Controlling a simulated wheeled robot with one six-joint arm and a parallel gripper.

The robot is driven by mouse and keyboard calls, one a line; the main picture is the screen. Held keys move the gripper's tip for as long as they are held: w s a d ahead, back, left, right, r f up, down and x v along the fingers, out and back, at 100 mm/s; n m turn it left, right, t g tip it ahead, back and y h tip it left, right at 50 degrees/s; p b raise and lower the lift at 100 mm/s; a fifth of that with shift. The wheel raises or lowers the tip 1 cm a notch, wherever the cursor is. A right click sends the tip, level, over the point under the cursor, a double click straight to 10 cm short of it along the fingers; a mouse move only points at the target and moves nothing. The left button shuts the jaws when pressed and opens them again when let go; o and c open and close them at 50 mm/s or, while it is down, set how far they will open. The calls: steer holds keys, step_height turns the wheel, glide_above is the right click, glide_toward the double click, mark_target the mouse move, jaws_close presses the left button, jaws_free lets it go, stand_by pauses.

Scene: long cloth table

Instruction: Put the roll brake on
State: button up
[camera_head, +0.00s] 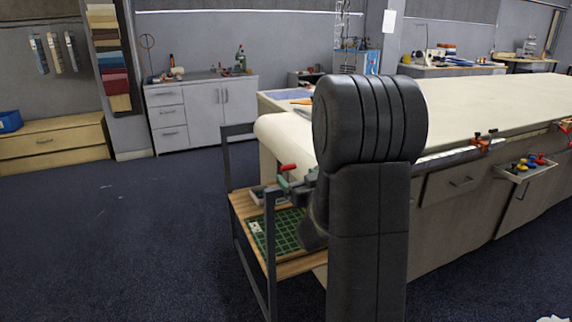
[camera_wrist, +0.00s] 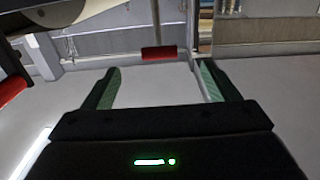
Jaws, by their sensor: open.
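The cream cloth roll (camera_head: 275,135) lies across the near left end of the long table. A red handle (camera_head: 288,167) shows just below it; I take it for the brake lever. In the wrist view a red grip on a thin grey rod (camera_wrist: 158,54) is centred just beyond my fingertips, apart from them. My gripper (camera_wrist: 158,72) is open and empty, with green pads. In the head view its green fingers (camera_head: 284,183) show close to the red handle, and my arm hides much of that area. A larger red bar (camera_wrist: 12,89) is at the wrist view's left edge.
A dark metal frame (camera_head: 269,255) with a wooden shelf (camera_head: 290,268) and a green grid mat (camera_head: 285,232) stands at the table's end. The cream table top (camera_head: 480,100) stretches right. Open blue floor (camera_head: 120,230) lies to the left.

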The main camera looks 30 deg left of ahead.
mark_target(289, 169)
steer(key=x, duration=0.9)
steer(key=c, duration=1.4)
steer(key=shift+f, duration=0.1)
